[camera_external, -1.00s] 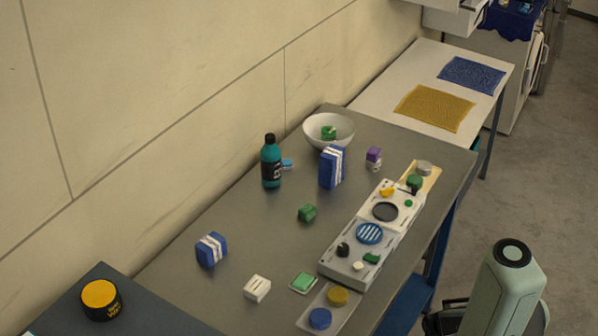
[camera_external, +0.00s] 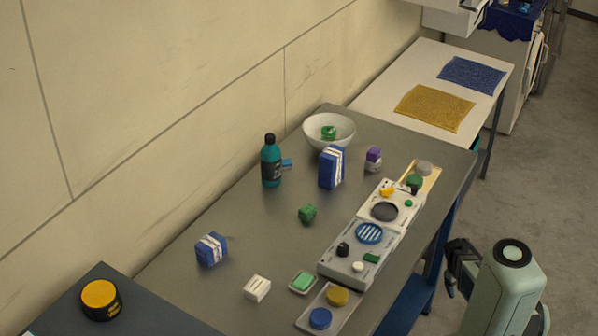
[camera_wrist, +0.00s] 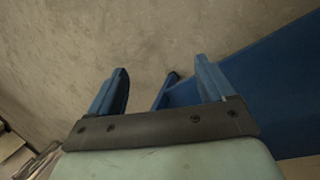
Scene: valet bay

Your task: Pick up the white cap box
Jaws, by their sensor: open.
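The white cap box (camera_external: 257,288) is a small white block with a dark marking on top. It lies on the grey table (camera_external: 240,215) near its front left, left of a green soap-like block on a pale dish. My gripper (camera_wrist: 161,82) is open and empty in the wrist view, with its two fingers apart over the floor. In the external view, a dark part of my arm's end (camera_external: 461,267) shows beyond the table's right edge, far to the right of the box. The box is not in the wrist view.
Near the box are a blue-and-white block (camera_external: 211,249), the green block on its dish (camera_external: 303,282) and a tray with yellow and blue discs (camera_external: 329,309). A teal bottle (camera_external: 271,162) and a white bowl (camera_external: 329,130) stand farther back. Blue table framework (camera_wrist: 265,85) is close to my gripper.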

